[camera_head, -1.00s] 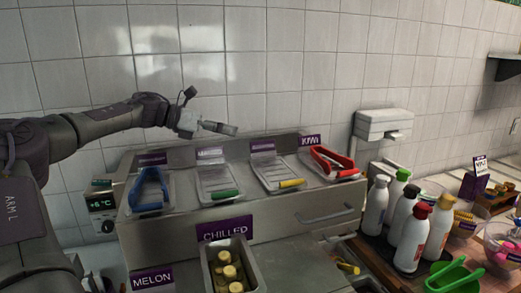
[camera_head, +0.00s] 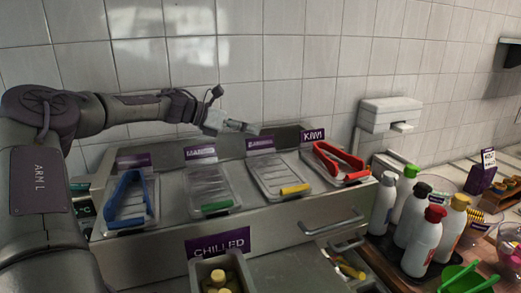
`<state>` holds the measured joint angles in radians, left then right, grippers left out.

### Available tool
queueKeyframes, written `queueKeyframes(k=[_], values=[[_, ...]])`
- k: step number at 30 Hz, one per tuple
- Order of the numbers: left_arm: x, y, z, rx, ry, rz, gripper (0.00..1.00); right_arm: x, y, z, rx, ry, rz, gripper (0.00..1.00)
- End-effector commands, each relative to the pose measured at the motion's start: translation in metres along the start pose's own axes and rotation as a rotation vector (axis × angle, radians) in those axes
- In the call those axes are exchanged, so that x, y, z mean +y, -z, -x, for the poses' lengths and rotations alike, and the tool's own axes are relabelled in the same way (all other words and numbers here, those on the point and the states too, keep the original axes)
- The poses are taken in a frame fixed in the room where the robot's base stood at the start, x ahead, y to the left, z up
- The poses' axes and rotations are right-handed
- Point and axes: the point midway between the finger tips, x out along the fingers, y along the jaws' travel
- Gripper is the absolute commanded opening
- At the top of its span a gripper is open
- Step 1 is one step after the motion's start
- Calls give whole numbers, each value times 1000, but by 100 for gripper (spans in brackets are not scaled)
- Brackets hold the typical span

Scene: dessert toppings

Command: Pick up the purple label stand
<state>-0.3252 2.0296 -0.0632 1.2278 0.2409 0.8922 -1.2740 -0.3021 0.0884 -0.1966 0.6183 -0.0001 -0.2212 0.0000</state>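Several purple labels are in view. A purple stand with a white card (camera_head: 482,175) stands at the far right, behind the bottles. Small purple labels stand behind the trays: one behind the blue tongs (camera_head: 134,160), one behind the green-handled tool (camera_head: 200,152), one behind the yellow-handled tool (camera_head: 260,143), and the KIWI label (camera_head: 313,135). A larger purple CHILLED label (camera_head: 217,243) is on the front. My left gripper (camera_head: 244,127) is above the back of the trays, near the middle labels, pointing right. Its fingers are small and seen side-on. My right gripper is out of view.
Blue tongs (camera_head: 128,195) and red tongs (camera_head: 338,160) lie on the outer trays. A paper dispenser (camera_head: 388,115) is on the tiled wall. Several bottles (camera_head: 424,240) and a green scoop (camera_head: 466,280) crowd the right. A drawer handle (camera_head: 331,224) sticks out in front.

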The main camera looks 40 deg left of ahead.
Motion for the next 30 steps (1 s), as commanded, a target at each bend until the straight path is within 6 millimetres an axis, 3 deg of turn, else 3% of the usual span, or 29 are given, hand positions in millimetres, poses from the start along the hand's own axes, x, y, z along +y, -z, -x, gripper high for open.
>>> queueKeyframes(k=[5, 13, 18, 28, 30], values=[[0, 0, -7, 2, -1, 0, 40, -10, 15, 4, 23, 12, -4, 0], [-2, 5, -35, 6, 1, 3, 40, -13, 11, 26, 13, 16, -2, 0], [-1, 6, -51, 3, -1, 0, 40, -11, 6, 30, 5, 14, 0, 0], [-1, 7, -57, -1, -1, 0, 40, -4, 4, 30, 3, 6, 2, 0], [-1, 7, -57, -1, -1, 0, 31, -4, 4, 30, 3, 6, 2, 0]])
